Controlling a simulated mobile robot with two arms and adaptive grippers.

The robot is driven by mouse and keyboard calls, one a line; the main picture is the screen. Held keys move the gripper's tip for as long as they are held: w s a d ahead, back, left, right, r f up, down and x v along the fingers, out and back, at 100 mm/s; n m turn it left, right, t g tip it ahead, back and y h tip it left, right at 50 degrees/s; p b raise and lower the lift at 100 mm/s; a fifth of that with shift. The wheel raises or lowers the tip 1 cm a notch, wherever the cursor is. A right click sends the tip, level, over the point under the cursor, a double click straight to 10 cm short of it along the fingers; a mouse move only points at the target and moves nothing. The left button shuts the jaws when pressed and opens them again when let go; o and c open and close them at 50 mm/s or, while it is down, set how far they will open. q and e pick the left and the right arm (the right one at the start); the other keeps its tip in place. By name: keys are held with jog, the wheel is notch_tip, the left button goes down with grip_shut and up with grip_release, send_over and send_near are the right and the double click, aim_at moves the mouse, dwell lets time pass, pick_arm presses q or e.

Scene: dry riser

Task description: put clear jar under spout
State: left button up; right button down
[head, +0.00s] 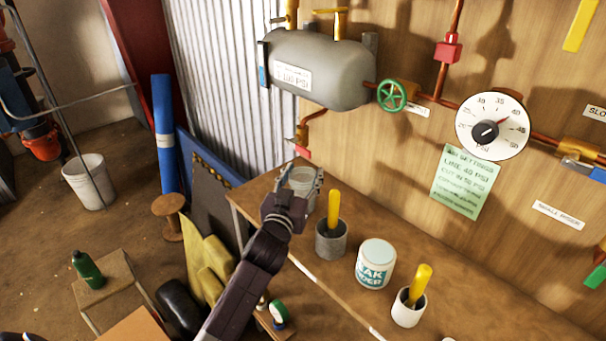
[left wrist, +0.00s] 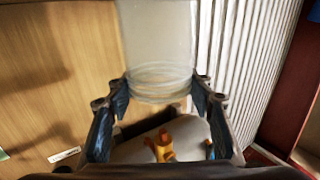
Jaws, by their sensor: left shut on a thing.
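The clear jar (head: 302,179) is at the far left end of the wooden bench. My left gripper (head: 298,184) is shut on it, with a finger on each side. In the left wrist view the jar (left wrist: 158,45) stands out large between the fingers (left wrist: 161,95). The spout (head: 302,151), a copper pipe end with a red tip, comes down from the grey tank (head: 325,70) and shows just above the jar in the head view. I cannot tell whether the jar is directly beneath it or whether its base touches the bench. My right gripper is not in view.
On the bench (head: 335,280) stand a grey cup with a yellow handle (head: 331,240), a white tub (head: 375,263) and a white cup (head: 408,307). A green valve wheel (head: 392,95) and a dial (head: 492,126) are on the wall. Corrugated metal (head: 222,80) stands behind.

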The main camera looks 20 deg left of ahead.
pick_arm(q)
jog(key=o, duration=1.6)
jog(key=shift+r, duration=0.1)
jog(key=shift+s+d+b, duration=0.25)
jog(key=shift+s+d, duration=0.05)
jog(key=shift+s, duration=1.7)
jog(key=shift+s+d+b, duration=0.2)
jog(key=shift+s+d, duration=0.1)
jog(key=shift+s, duration=1.65)
jog(key=shift+s+d+b, duration=0.25)
jog(key=shift+s+d, duration=0.05)
jog(key=shift+s, duration=1.7)
